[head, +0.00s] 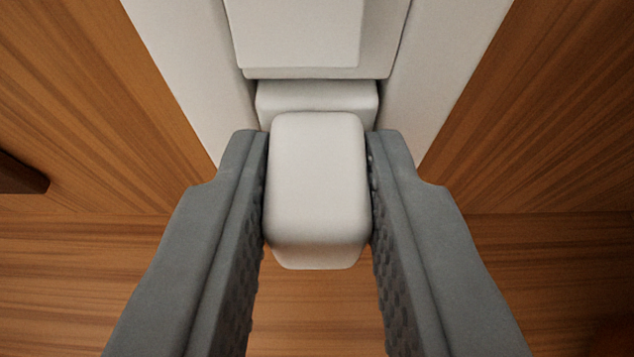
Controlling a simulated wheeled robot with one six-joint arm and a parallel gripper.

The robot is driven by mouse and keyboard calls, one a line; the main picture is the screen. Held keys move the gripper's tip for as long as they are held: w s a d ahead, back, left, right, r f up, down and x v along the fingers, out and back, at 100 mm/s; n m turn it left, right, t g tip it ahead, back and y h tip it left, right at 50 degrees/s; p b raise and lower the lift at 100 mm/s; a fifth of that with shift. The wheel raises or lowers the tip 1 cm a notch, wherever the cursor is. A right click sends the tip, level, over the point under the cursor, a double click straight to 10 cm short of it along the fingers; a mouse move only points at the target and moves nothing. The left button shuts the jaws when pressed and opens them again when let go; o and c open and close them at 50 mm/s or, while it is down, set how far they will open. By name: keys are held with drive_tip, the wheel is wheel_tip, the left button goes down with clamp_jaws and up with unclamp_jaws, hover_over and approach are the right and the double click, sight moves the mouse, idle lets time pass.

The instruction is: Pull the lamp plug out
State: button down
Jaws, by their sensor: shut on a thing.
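The lamp plug (316,185) is a white rounded block in the middle of the head view. My gripper (318,190) has one grey finger on each side of it and is shut on it. Behind the plug is a wider white block (318,95), partly hidden by the plug; I cannot tell whether it is part of the plug or of the socket. It meets the white fitting (295,35) above it, with no clear gap showing. No cord is visible.
A white upright panel (190,70) runs behind the fitting, with brown wood (80,110) on both sides. A dark wooden piece (20,177) juts in at the left edge. The wood surface below the plug looks clear.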

drive_tip(key=s, duration=0.7)
idle(3.0)
